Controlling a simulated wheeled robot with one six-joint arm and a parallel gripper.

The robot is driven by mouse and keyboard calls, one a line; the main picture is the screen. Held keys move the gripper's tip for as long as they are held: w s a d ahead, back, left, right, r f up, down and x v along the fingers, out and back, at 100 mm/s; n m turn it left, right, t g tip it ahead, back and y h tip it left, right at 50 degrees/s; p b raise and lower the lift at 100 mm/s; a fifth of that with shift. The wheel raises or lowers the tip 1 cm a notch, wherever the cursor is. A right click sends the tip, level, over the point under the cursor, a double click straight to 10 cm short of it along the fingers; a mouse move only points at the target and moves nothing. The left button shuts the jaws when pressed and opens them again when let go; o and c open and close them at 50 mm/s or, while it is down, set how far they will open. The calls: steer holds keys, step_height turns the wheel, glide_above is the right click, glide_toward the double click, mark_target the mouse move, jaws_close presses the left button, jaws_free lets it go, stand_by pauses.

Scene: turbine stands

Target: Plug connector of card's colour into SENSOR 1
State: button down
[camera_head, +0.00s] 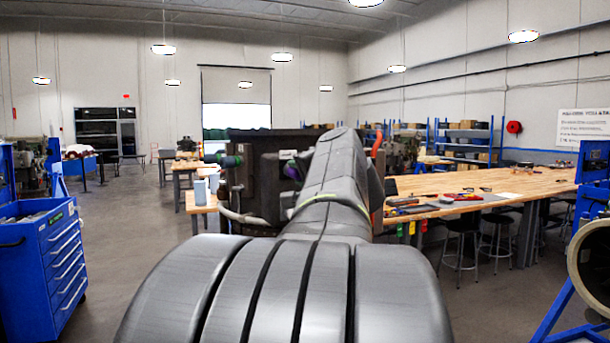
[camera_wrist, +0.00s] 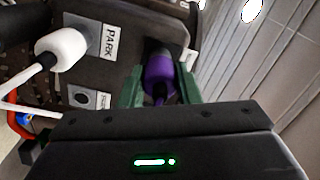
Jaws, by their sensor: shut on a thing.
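My gripper (camera_wrist: 160,84) has green fingers shut on a purple connector (camera_wrist: 159,70) in the wrist view. The connector's far end is against or close to the dark box (camera_wrist: 110,70); I cannot tell whether it sits in a socket. A white connector (camera_wrist: 62,48) with a white cable is at the box's left, beside a plate marked PARK (camera_wrist: 109,43). A second label (camera_wrist: 103,100) below is partly hidden, and its text is unreadable. In the head view, the dark box (camera_head: 265,180) shows behind my arm, with a green-ended connector (camera_head: 229,160) on its left. No SENSOR 1 label is readable.
A wooden workbench (camera_head: 480,187) with tools stands at the right, with coloured tags (camera_head: 412,229) hanging at its near edge. A blue tool cabinet (camera_head: 45,265) is at the left. A blue stand (camera_head: 575,295) is at the far right. The left floor is open.

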steer(key=c, duration=1.5)
jaws_free()
steer(key=shift+r, duration=0.3)
steer(key=o, duration=0.5)
steer(key=shift+w+a+f, duration=0.2)
steer(key=shift+w+a, duration=0.1)
steer(key=shift+w, duration=0.15)
steer(key=shift+s+d, duration=0.1)
steer(key=shift+s, duration=0.05)
steer(key=shift+o, duration=0.8)
steer(key=shift+f, duration=0.1)
steer(key=b+v, duration=0.3)
steer(key=v, duration=0.4)
